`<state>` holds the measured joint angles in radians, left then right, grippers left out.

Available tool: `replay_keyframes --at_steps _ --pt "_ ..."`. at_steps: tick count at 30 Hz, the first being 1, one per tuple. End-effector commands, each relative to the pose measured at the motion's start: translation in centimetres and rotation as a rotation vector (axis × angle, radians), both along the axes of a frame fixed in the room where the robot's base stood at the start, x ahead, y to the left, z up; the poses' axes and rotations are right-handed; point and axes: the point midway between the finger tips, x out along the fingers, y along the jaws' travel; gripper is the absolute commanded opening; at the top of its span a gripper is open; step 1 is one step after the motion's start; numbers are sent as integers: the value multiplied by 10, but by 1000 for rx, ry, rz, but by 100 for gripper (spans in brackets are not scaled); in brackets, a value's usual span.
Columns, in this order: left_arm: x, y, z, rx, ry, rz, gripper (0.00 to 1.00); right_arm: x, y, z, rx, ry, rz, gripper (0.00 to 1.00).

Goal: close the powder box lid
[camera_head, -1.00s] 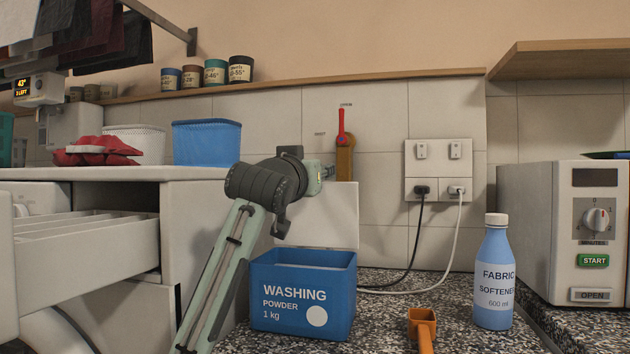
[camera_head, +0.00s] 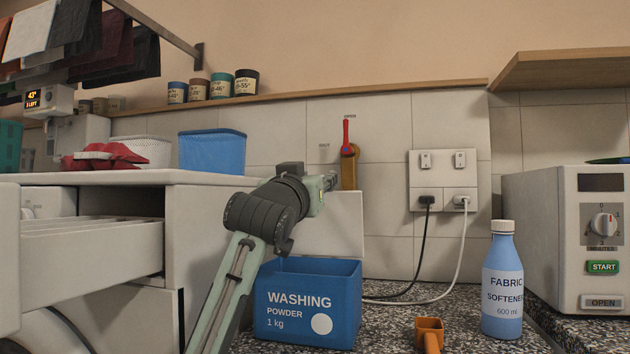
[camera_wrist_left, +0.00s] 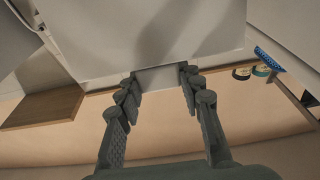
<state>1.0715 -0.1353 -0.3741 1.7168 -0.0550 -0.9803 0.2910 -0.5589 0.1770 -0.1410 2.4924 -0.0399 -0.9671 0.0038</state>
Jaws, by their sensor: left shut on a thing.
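The blue washing powder box (camera_head: 307,308) stands on the speckled counter, open at the top. Its white lid (camera_head: 338,232) stands upright at the back of the box. My left gripper (camera_head: 332,181) reaches in from the left over the box to the lid's upper edge. In the left wrist view the lid (camera_wrist_left: 150,30) is a broad pale panel with a small tab (camera_wrist_left: 160,78) between my left fingertips (camera_wrist_left: 160,82), and the gripper is shut on that tab. My forearm hides the box's left rear part. My right gripper is out of view.
An orange scoop (camera_head: 429,333) and a fabric softener bottle (camera_head: 501,285) stand right of the box. Plug cables (camera_head: 424,260) run behind it. A red-handled valve (camera_head: 347,160) is on the wall just behind the gripper. An open drawer (camera_head: 95,250) is at left.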

Motion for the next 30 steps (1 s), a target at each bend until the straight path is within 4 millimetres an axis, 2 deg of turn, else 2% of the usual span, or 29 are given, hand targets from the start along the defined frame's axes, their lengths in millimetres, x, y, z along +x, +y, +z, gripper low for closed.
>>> replay_keyframes --at_steps 2,3,7,19,23,30 --pt "0 0 0 0 0 0 0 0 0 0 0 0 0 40" --pt "0 0 0 0 0 0 41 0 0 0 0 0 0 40" --pt "0 0 0 0 0 0 57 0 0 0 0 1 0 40" --pt "-6 2 -2 0 0 0 59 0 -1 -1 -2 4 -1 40" --pt "-25 8 -6 0 -1 0 59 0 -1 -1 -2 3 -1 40" --pt "-74 24 -18 -1 -2 -1 59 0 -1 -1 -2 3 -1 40"
